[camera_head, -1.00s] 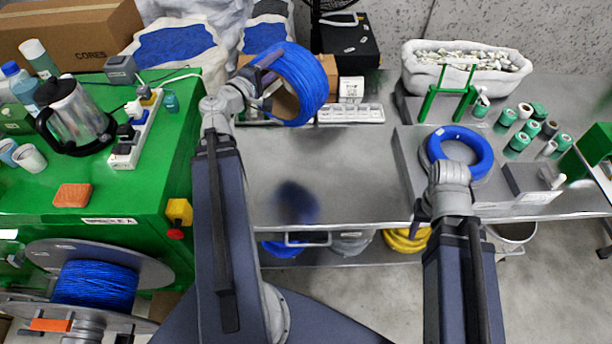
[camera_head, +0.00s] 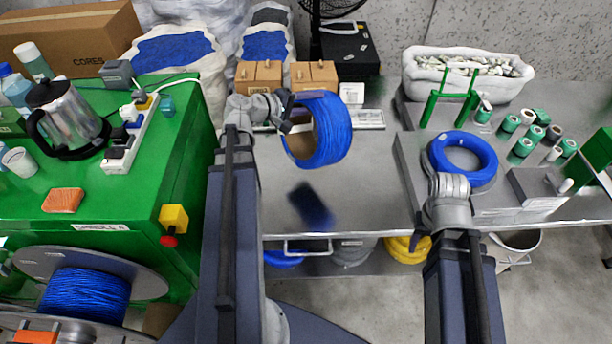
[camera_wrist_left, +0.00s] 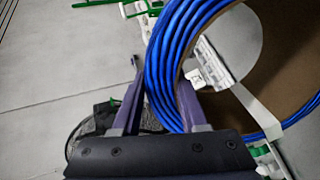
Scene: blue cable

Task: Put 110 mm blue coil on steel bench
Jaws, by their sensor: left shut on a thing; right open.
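A blue coil (camera_head: 334,130) with a brown inner core hangs in the air over the left part of the steel bench (camera_head: 375,195), standing on edge. Its dark shadow lies on the bare bench top below. My left gripper (camera_head: 292,112) is shut on the coil's left rim. In the left wrist view the two fingers clamp the blue windings (camera_wrist_left: 163,75). My right gripper (camera_head: 447,185) is at the near edge of a second blue coil (camera_head: 481,177), which lies flat on a raised plate on the bench. Its fingers are mostly hidden by the wrist.
Green posts (camera_head: 430,108), small green spools and a white bin (camera_head: 460,62) fill the bench's right side. A green table (camera_head: 120,195) with a kettle is left. The bench's front middle is clear.

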